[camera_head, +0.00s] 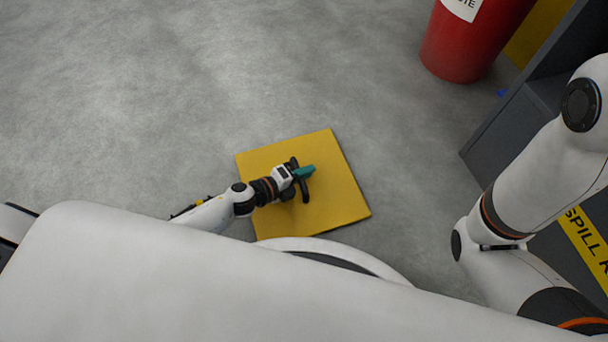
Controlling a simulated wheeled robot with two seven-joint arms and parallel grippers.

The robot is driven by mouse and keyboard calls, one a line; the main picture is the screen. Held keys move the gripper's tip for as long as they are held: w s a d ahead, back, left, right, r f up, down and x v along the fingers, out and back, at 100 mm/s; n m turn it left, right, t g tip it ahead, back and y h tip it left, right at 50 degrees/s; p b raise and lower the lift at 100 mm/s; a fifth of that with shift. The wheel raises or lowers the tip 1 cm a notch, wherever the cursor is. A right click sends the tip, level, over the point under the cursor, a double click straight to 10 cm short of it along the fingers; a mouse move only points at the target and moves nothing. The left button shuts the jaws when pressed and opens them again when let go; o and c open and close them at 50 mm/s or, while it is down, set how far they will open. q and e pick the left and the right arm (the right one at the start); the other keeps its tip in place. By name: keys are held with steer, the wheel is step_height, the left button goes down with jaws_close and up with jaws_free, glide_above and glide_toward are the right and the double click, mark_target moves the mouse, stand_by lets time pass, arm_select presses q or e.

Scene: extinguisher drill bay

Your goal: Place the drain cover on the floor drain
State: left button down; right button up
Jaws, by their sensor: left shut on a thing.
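My left gripper (303,180) reaches over the cover from the left and is shut on the teal grip, with dark fingers on either side. I cannot tell whether the cover lies flat on the floor or is held just above it. No floor drain shows; anything under the cover is hidden. My right arm shows at the right, but its gripper is out of view.
A red drum (465,45) with a white label stands at the upper right. A dark grey cabinet (500,130) with a yellow "SPILL" label (583,240) fills the right side. The grey concrete floor (150,90) is clear to the left and beyond the cover.

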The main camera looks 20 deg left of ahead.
arm_select(q)
steer(key=shift+w+r, duration=0.1)
steer(key=shift+r, duration=0.1)
steer(key=shift+f, duration=0.1)
steer(key=c, duration=1.7)
jaws_free()
steer(key=shift+f, duration=0.1)
steer(key=o, duration=0.3)
steer(key=shift+o, duration=0.2)
steer(key=shift+s+a+r+p, duration=0.2)
steer(key=shift+s+r+p, duration=0.1)
steer(key=shift+s, duration=0.05)
steer(key=p+v, duration=0.4)
steer(key=v, duration=0.6)
steer(key=shift+s+a+r+p, duration=0.15)
steer(key=shift+s+p, duration=0.1)
steer(key=shift+p, duration=0.1)
steer(key=shift+s+a, duration=0.25)
